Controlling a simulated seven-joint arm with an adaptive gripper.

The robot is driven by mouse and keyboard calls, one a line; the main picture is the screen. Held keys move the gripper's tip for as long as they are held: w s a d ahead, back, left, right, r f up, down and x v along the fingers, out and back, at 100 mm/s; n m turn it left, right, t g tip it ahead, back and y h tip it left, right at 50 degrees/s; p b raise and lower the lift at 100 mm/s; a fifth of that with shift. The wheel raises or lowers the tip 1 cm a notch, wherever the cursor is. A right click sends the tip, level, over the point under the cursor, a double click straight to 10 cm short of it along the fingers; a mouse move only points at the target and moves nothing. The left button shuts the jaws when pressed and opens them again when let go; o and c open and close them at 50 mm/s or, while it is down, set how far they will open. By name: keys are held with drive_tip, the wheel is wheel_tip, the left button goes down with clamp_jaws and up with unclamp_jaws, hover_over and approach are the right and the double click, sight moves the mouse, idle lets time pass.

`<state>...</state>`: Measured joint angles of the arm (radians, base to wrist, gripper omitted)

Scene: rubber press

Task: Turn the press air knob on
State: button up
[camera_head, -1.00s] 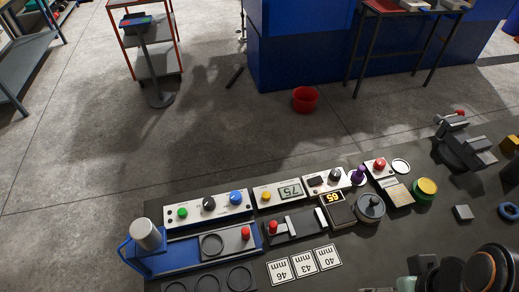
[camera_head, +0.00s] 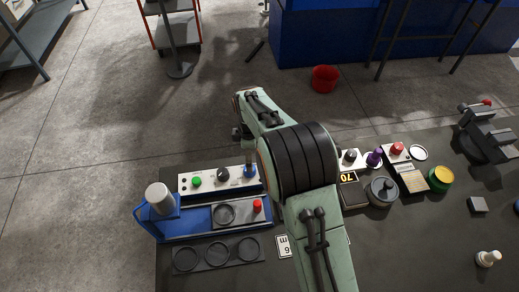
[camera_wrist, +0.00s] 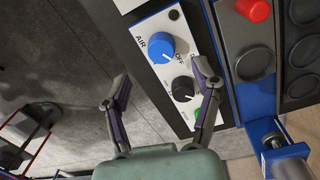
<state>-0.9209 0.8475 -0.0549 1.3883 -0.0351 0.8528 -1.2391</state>
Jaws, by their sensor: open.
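The blue air knob (camera_wrist: 160,48) sits on a white control panel (camera_wrist: 158,22) beside the printed words AIR and OFF in the wrist view. In the head view the blue knob (camera_head: 249,171) is at the panel's right end, just under my arm. A black knob (camera_wrist: 182,88) is next to it on the same panel. My gripper (camera_wrist: 158,80) is open and empty, with its two fingers apart. The right finger reaches over the panel near the black knob; the left finger is over the floor side. The fingers appear apart from the blue knob. The knob's exact pointer direction is too small to tell.
A green button (camera_head: 196,181) is at the panel's left end. The blue press base (camera_head: 152,218) with a red button (camera_head: 257,205) lies in front of it. A dark tray with round recesses (camera_head: 216,253) is nearer. My arm hides the table's middle.

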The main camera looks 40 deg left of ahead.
drive_tip(key=shift+s+a+f, duration=0.2)
drive_tip(key=shift+f, duration=0.15)
wheel_tip(320, 180, down, 6)
drive_tip(key=shift+w+r, duration=0.1)
drive_tip(key=shift+w, duration=0.05)
drive_tip(key=c, duration=1.2)
